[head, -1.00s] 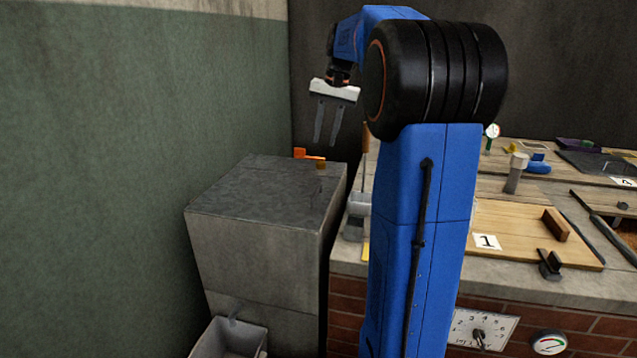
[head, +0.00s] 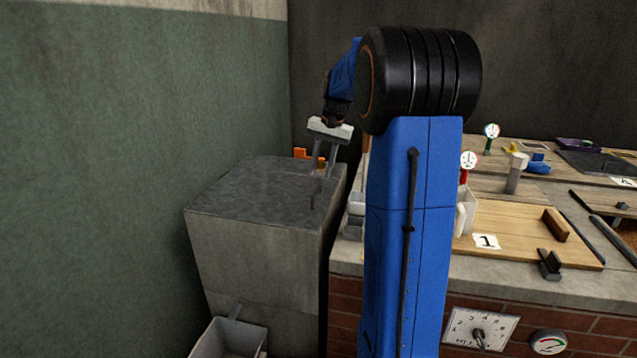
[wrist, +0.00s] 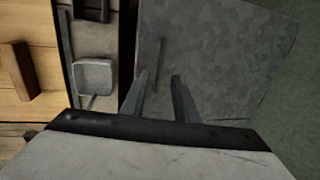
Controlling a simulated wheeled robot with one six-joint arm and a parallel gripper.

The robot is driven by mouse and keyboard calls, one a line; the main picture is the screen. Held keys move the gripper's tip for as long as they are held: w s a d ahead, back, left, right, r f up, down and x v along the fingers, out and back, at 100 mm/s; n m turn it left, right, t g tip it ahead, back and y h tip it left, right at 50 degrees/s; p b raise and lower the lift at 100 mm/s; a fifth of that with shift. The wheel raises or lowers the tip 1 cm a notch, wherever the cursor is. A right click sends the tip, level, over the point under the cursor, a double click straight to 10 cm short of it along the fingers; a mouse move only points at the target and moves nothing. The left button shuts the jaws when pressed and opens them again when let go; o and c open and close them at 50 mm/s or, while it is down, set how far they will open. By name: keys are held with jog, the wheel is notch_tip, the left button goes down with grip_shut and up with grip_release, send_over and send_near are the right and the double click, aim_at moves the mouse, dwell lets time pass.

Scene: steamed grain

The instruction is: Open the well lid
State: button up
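The well is a grey stone-like block (head: 262,240) at the left in the head view, and its flat mottled lid (head: 250,190) lies level on top. In the wrist view the lid (wrist: 225,50) fills the right half. A thin dark bar, seemingly the lid's handle (wrist: 158,62), stands near the lid's edge on the counter side. My gripper (head: 323,174) points down over that edge, its two fingers apart with nothing between them. In the wrist view the fingertips (wrist: 160,76) are close to the handle; I cannot tell whether they touch it.
A small grey trough (head: 228,338) stands at the block's front foot. A brick counter to the right holds a wooden board marked 1 (head: 520,228), gauges and tools. A grey scoop-like tool (wrist: 93,77) lies by the block. A green wall (head: 130,150) is at the left.

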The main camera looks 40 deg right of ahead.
aim_at(317, 188)
jog(key=f, duration=0.3)
jog(key=w+f, duration=0.1)
jog(key=f, duration=0.1)
jog(key=shift+a+f, duration=0.25)
jog(key=shift+a, duration=0.15)
grip_shut()
